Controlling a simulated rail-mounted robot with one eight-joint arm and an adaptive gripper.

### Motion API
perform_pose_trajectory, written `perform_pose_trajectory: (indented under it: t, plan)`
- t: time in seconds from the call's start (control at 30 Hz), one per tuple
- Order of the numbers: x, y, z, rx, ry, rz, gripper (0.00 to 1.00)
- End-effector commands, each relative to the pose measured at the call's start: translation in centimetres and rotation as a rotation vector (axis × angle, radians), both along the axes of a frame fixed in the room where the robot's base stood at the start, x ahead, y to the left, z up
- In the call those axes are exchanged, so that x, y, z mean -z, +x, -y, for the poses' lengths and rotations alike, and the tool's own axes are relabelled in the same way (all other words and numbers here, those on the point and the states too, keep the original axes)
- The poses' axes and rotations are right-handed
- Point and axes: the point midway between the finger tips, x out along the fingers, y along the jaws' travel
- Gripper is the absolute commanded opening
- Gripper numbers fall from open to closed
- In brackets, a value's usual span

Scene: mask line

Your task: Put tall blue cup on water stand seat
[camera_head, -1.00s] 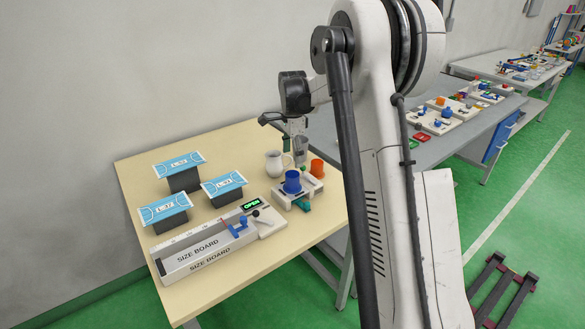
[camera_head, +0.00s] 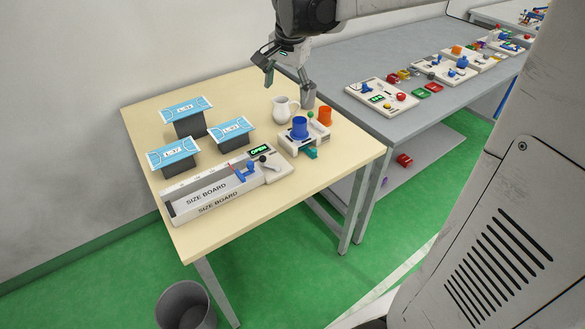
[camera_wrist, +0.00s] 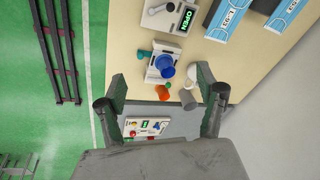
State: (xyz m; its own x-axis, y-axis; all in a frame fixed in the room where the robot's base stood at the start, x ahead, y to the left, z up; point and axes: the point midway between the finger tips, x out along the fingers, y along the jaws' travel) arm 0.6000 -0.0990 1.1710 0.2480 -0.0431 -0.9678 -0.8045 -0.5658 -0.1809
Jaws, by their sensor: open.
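A blue cup (camera_head: 300,127) stands upright on a small white stand (camera_head: 291,142) near the right side of the beige table. The cup also shows in the wrist view (camera_wrist: 166,66), on the stand (camera_wrist: 152,76). I cannot tell whether it is in the stand's seat, which the cup's base would hide. My gripper (camera_head: 287,80) is open and empty, above and behind the stand, clear of the blue cup. In the wrist view my spread fingers (camera_wrist: 168,88) frame the cup area from higher up.
A white pitcher (camera_head: 285,109), an orange cup (camera_head: 325,116) and a grey cup (camera_head: 309,99) stand close around the stand. A teal piece (camera_head: 311,153) juts from its front. The size board (camera_head: 215,190) and several mask stacks fill the left. The front right tabletop is bare.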

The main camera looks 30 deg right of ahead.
Motion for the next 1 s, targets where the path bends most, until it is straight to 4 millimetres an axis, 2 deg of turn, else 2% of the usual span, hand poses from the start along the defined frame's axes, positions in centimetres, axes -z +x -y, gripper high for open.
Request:
perform_pose_trajectory:
  t: [0.03,0.33,0.57,0.7,0.9,1.0]
  plan:
    - [-0.4,-1.6,-0.9,-0.049,-0.013,0.016,0.69]
    - [-1.4,-9.3,-4.8,-0.344,-0.111,0.120,0.69]
    - [-0.5,-15.2,-7.2,-0.562,-0.201,0.198,0.69]
    - [0.7,-18.5,-8.4,-0.692,-0.261,0.244,0.69]
    - [2.6,-21.8,-9.5,-0.835,-0.337,0.296,0.69]
    - [3.2,-22.7,-9.7,-0.875,-0.361,0.312,0.69]
